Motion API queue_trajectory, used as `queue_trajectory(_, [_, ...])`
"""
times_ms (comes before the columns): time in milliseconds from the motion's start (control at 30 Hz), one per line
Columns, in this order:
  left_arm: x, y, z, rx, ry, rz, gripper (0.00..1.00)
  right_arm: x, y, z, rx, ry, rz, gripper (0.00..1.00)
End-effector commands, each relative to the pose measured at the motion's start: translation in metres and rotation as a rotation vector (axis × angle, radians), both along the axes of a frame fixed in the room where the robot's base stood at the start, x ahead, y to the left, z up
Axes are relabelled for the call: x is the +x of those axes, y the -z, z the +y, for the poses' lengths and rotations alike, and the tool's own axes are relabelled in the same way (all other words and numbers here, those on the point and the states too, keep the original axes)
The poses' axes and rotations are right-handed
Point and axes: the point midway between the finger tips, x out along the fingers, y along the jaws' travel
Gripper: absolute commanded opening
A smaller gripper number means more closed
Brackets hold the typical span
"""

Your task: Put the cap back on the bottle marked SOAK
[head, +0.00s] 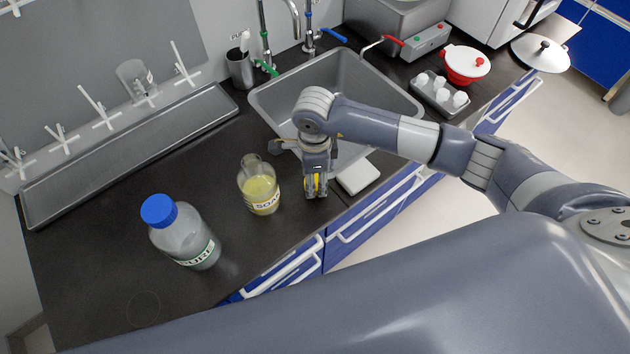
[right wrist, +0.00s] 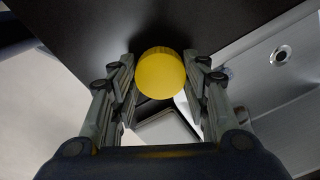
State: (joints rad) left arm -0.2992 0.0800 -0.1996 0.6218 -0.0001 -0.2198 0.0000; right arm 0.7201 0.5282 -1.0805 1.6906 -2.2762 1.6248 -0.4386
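The bottle marked SOAK (head: 263,188) stands upright and uncapped on the dark counter in the head view, with yellow liquid inside. Its label is partly turned, so only "SOA" reads clearly. My right gripper (head: 316,189) points down just right of the bottle, apart from it. In the right wrist view a round yellow cap (right wrist: 160,74) sits between the fingertips of this gripper (right wrist: 160,76), with a finger against each side. A little yellow shows between the fingers in the head view. I cannot tell whether the cap touches the counter. My left gripper is not in view.
A blue-capped bottle (head: 183,233) marked PURE stands left of the SOAK bottle. A white block (head: 358,177) lies right of the gripper. The sink (head: 275,100) is behind it. A drying rack with a grey trough (head: 130,150) runs along the wall. The counter's front edge is close.

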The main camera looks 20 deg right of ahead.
Motion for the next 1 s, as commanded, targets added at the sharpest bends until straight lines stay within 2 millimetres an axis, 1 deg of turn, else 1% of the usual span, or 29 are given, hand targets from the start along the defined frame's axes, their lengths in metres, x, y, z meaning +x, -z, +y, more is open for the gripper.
queue_trajectory(367, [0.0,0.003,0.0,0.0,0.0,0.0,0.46,0.001,-0.003,0.0,0.0,0.001,-0.002,0.33])
queue_trajectory(467, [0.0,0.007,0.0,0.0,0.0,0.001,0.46,0.001,-0.009,0.0,0.0,-0.001,-0.003,0.33])
queue_trajectory(533, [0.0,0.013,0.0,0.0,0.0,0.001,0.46,0.002,-0.017,0.0,0.0,-0.002,-0.006,0.33])
queue_trajectory(633, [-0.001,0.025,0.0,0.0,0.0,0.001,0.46,0.002,-0.035,0.0,0.0,-0.003,-0.009,0.33])
queue_trajectory(733, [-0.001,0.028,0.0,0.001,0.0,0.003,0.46,-0.022,-0.033,-0.001,-0.001,-0.004,0.0,0.33])
queue_trajectory(867, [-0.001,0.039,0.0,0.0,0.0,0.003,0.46,-0.052,-0.036,-0.002,-0.001,-0.005,-0.001,0.33])
queue_trajectory(1000, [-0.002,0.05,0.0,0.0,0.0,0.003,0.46,-0.087,-0.039,-0.003,0.0,-0.005,-0.001,0.33])
